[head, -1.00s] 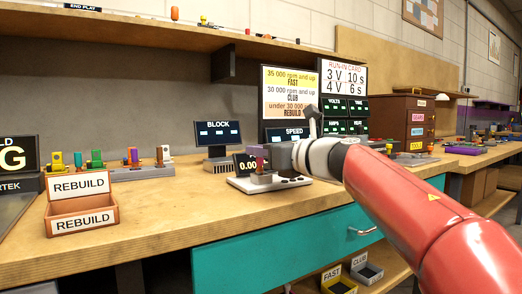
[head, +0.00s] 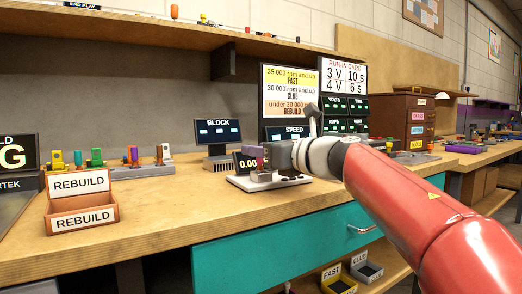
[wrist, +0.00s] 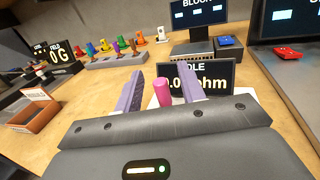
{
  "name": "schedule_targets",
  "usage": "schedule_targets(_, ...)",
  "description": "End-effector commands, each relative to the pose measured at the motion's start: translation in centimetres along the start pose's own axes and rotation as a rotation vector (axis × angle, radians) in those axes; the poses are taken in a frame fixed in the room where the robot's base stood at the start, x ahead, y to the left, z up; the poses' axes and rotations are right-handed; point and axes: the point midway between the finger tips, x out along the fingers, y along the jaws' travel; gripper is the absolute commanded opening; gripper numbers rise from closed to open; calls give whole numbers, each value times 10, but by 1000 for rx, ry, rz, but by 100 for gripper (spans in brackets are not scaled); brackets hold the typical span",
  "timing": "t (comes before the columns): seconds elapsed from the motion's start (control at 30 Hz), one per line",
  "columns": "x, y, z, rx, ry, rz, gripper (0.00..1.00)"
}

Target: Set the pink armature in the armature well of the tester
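The pink armature (wrist: 162,92) stands between the two purple-padded fingers of my gripper (wrist: 163,80) in the wrist view. A gap shows on each side of it, so the fingers are open around it. The tester (head: 240,184) is a pale low base on the bench with a small ohm display (wrist: 218,78) behind it. In the head view my gripper (head: 258,157) is low over the tester's left part. The armature well and the armature's lower end are hidden, so I cannot tell how it is seated.
A rack (head: 143,171) holds several coloured armatures to the left. An open orange REBUILD box (head: 83,217) stands near the bench front. The BLOCK screen (head: 217,132) and SPEED screen (head: 290,133) stand behind the tester. Bench between box and tester is clear.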

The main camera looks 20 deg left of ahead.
Motion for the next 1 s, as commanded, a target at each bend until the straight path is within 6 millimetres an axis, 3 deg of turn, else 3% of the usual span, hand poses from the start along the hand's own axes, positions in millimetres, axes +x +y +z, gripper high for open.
schedule_targets(0.13,-10,-1,0,-2,-1,-3,40)
schedule_targets(0.4,-56,0,0,-1,-1,-3,40)
schedule_targets(0.67,-84,-4,5,55,-31,-38,40)
schedule_targets(0.77,-105,-18,16,239,-132,-152,40)
schedule_targets(0.87,-150,-45,19,576,-311,-341,40)
schedule_targets(0.97,-212,-71,-7,993,-536,-555,40)
schedule_targets(1.0,-237,-77,-24,1151,-624,-632,40)
